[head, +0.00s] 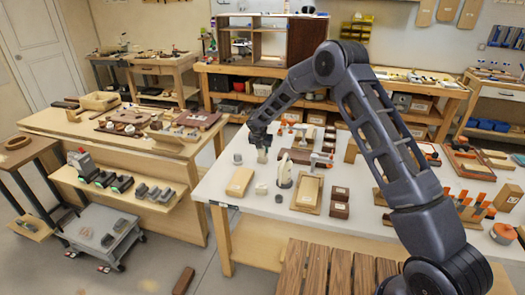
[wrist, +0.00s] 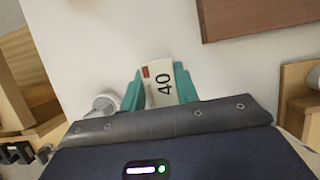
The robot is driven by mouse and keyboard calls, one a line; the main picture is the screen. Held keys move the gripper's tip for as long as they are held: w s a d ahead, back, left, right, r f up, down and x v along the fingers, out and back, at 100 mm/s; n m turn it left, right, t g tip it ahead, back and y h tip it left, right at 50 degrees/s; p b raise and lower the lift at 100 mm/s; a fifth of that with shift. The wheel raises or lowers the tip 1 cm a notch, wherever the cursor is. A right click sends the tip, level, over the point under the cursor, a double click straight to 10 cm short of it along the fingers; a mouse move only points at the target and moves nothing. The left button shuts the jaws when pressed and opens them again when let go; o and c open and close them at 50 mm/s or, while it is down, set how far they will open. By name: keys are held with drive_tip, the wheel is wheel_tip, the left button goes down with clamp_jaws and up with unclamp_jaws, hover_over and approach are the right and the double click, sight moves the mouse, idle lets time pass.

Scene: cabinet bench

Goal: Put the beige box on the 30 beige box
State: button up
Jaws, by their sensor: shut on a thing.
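My gripper (wrist: 160,92) has teal fingers closed on a small beige box (wrist: 158,84) with a "40" on its label and a red mark. In the head view my gripper (head: 262,145) is over the far left part of the white table, with the pale box (head: 262,156) below it. Whether the box touches the table is unclear. A larger beige box (head: 241,180) lies on the table nearer the left edge; its label is too small to read. I cannot tell which box is marked 30.
A white table (head: 255,218) carries a pale upright piece (head: 284,168), a wooden tray (head: 308,193) and dark brown blocks (head: 340,202) right of the larger box. A white cylinder (wrist: 105,102) stands close left of my gripper.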

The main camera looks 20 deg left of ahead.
drive_tip(key=shift+f, duration=0.25)
drive_tip(key=shift+f, duration=0.15)
drive_tip(key=o, duration=1)
drive_tip(key=v, duration=1.2)
drive_tip(key=shift+d+r, duration=0.1)
drive_tip(key=shift+r, duration=0.15)
